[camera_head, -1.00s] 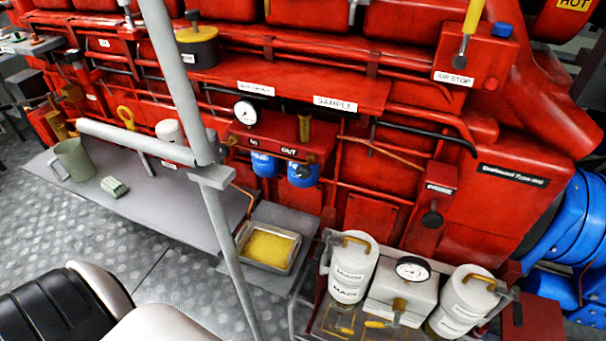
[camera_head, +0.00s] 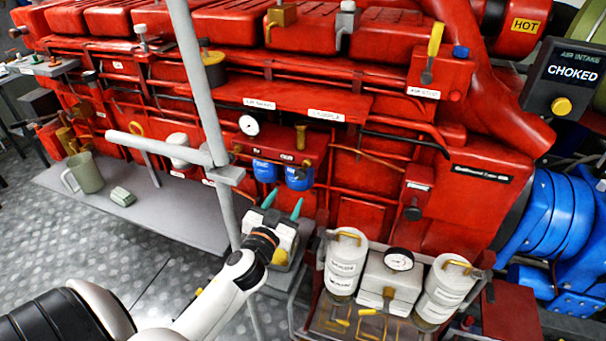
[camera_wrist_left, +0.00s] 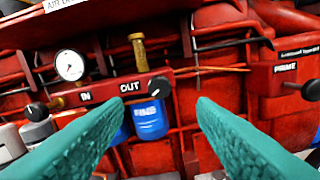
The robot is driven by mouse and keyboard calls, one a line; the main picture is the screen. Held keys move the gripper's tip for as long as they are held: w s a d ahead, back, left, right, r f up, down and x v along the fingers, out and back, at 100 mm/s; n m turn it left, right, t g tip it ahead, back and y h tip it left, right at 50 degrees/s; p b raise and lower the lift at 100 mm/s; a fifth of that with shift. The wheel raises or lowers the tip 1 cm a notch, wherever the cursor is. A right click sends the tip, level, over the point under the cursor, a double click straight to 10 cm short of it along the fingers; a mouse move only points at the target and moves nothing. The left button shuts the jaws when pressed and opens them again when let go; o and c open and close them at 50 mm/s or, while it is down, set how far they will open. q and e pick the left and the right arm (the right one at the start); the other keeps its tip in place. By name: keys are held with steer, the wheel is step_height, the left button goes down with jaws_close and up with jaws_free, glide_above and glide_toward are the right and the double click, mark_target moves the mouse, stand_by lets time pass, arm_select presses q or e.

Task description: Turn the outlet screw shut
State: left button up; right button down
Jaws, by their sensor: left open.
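The outlet screw (camera_wrist_left: 160,87) is a black knob with a pale mark, at the right end of the red filter block (camera_wrist_left: 105,93), beside the OUT label. The block also shows in the head view (camera_head: 300,149). My left gripper (camera_head: 283,203) has teal fingers, spread apart and empty, below and in front of the block. In the left wrist view the fingers (camera_wrist_left: 167,110) point toward the block, with the screw between and slightly beyond the tips, not touched. A blue filter (camera_wrist_left: 150,118) marked FINE hangs below it. My right gripper is out of view.
A pressure gauge (camera_head: 249,125) and brass fitting (camera_head: 300,138) sit above the block. A grey upright post (camera_head: 203,90) stands left of my arm. White canisters (camera_head: 346,262) stand at the lower right. A mug (camera_head: 87,174) is on the grey shelf at left.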

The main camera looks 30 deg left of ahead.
mark_target(299, 177)
arm_select(q)
steer(key=p+x, duration=0.1)
steer(key=x, duration=1)
steer(key=shift+w+a+p, duration=0.1)
steer(key=shift+a+p, duration=0.05)
steer(key=shift+p, duration=0.15)
steer(key=shift+w+a+f, duration=0.1)
steer(key=shift+w, duration=0.35)
steer(key=c, duration=1)
